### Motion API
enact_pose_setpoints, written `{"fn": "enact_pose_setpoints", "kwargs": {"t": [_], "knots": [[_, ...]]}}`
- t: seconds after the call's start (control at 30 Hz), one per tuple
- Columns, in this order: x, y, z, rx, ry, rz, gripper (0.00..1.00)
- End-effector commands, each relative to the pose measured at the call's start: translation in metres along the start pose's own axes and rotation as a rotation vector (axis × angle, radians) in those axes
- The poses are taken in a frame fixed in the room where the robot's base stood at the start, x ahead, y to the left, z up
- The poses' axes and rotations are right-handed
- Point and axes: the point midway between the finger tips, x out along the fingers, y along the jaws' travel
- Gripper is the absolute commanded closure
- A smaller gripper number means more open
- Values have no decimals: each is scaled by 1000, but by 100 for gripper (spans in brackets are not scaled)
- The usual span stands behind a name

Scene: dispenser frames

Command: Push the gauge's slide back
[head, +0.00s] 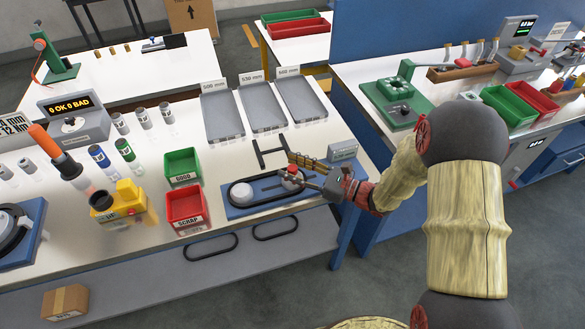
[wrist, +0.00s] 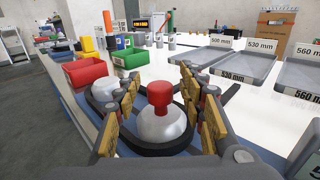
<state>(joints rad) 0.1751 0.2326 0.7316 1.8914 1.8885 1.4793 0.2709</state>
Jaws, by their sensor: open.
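The gauge is a blue base (head: 238,208) near the front edge of the white bench, with a black belt (head: 262,198) looped around two pale round pulleys. The left pulley (head: 242,192) stands apart from my gripper. The right pulley (wrist: 160,126) carries an upright red knob (wrist: 160,93), which also shows in the head view (head: 292,168). My gripper (wrist: 160,88) is open, with its yellow-padded fingers on both sides of the red knob. I cannot tell whether a finger touches it. A small grey display (head: 343,151) stands at the gauge's right end; its reading is too small to tell.
A green bin (head: 182,165) and a red scrap bin (head: 186,205) stand left of the gauge. Grey length-labelled trays (head: 262,108) lie behind it, and a black stand (head: 268,153) is close behind. Black belts (head: 210,247) hang at the bench front. Bare bench lies near the trays.

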Motion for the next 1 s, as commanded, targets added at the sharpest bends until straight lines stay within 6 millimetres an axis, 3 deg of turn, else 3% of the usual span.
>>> {"fn": "enact_pose_setpoints", "kwargs": {"t": [0.13, 0.8, 1.0], "knots": [[0, 0, 0, 0, 0, 0, 61], [0, 0, 0, 0, 0, 0, 99], [0, 0, 0, 1, 0, 0, 100]]}}
